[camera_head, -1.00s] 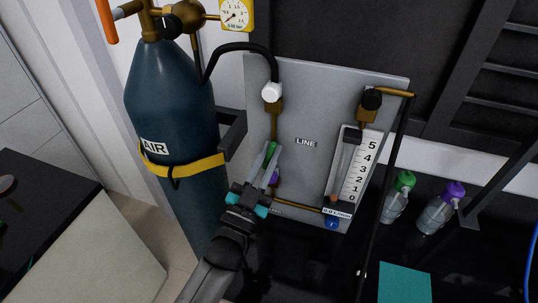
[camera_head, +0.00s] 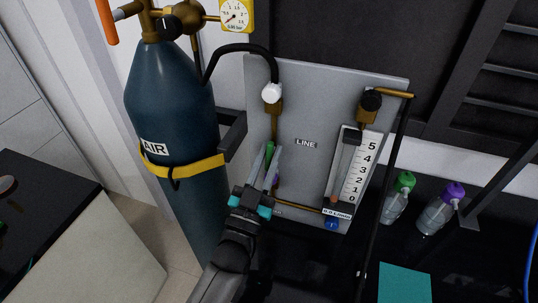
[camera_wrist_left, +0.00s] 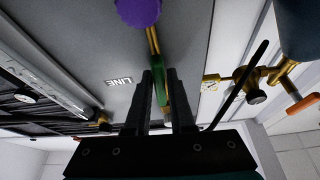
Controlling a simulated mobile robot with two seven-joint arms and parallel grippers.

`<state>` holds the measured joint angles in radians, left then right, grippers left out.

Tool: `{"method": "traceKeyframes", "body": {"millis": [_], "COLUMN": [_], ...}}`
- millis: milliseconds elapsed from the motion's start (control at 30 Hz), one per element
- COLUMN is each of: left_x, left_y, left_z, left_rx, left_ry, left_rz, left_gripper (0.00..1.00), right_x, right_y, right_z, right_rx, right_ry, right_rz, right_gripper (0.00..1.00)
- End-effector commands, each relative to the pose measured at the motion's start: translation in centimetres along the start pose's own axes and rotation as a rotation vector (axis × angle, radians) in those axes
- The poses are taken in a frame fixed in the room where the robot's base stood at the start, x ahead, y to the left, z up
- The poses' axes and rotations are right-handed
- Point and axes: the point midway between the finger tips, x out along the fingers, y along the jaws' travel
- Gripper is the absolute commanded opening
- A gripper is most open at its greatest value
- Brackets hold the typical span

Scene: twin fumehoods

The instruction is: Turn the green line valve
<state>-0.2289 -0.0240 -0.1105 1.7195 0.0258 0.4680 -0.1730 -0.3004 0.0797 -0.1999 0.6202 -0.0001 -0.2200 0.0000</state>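The green valve handle (camera_head: 269,150) is on the brass line of the grey LINE panel (camera_head: 310,110), below the white fitting. My left gripper (camera_head: 268,158) reaches up to it from below, with one finger on each side of the handle. In the left wrist view the green handle (camera_wrist_left: 160,84) shows between the two dark fingers (camera_wrist_left: 162,92), with a gap beside it, so the gripper looks open around it. The fingers hide part of the handle. My right gripper is in neither view.
An AIR cylinder (camera_head: 165,95) with a yellow strap stands left of the panel. A flow meter (camera_head: 357,165) with a blue knob (camera_head: 331,224) is on the right. A purple knob (camera_wrist_left: 138,11) is near the valve. Two bottles (camera_head: 397,200) stand farther right.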

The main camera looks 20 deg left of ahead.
Motion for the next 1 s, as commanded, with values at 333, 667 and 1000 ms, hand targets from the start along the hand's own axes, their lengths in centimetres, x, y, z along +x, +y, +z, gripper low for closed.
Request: {"method": "traceKeyframes", "body": {"millis": [333,667,1000], "left_x": [0.0,-2.1,-9.0], "left_y": [0.0,0.0,0.0], "left_z": [0.0,0.2,0.3], "left_rx": [0.001,0.001,0.001], "left_ry": [0.000,-0.002,-0.005], "left_rz": [0.000,0.001,0.002], "left_gripper": [0.45,0.45,0.45], "right_x": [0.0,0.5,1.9], "right_y": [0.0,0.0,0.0], "right_z": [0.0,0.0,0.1], "right_rx": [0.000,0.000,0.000], "right_ry": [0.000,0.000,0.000], "right_rz": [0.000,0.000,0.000], "right_gripper": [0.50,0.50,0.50]}}
